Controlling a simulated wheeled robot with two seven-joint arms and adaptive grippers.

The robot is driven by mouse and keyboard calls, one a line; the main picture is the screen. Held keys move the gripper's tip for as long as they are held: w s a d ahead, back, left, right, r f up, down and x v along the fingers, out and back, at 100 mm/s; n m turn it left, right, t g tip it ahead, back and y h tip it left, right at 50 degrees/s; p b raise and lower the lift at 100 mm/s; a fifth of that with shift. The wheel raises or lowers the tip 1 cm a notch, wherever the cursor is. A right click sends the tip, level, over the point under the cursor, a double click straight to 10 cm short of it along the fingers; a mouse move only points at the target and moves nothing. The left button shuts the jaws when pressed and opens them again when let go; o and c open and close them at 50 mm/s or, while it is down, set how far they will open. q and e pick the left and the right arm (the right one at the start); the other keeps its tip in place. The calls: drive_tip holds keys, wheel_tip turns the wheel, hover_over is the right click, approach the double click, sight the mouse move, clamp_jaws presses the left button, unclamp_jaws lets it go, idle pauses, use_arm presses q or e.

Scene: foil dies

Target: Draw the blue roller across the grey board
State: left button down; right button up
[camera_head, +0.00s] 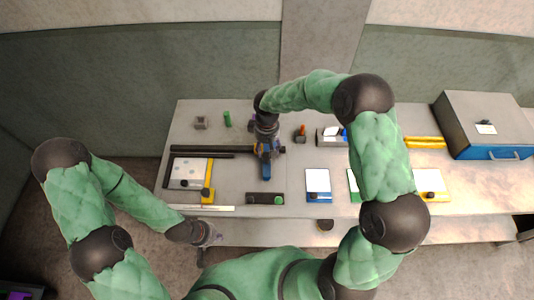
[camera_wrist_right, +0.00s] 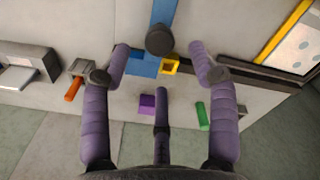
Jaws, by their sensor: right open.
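A blue piece (camera_head: 266,170), probably the blue roller, lies near the middle of the table, partly under my right gripper; its roller shape is not clear. In the right wrist view a blue bar (camera_wrist_right: 163,12) runs up past a dark round knob (camera_wrist_right: 160,41). A pale grey dotted board (camera_head: 190,171) lies at the table's left; its corner also shows in the right wrist view (camera_wrist_right: 300,50). My right gripper (camera_head: 266,142) is open, over the blue piece, with nothing between its fingers. My left gripper (camera_head: 205,236) hangs off the table's front edge; its fingers are unclear.
Dark bars (camera_head: 200,150) lie behind the board, and a yellow piece (camera_head: 208,194) at its right. A green cylinder (camera_head: 227,118), an orange-handled piece (camera_head: 301,130) and a dark tray (camera_head: 265,199) stand nearby. Colour-edged cards and a grey box (camera_head: 485,110) are to the right.

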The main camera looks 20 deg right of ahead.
sight(267, 156)
wheel_tip(267, 156, down, 6)
drive_tip(key=shift+w+f, duration=0.1)
idle(0.4)
clamp_jaws()
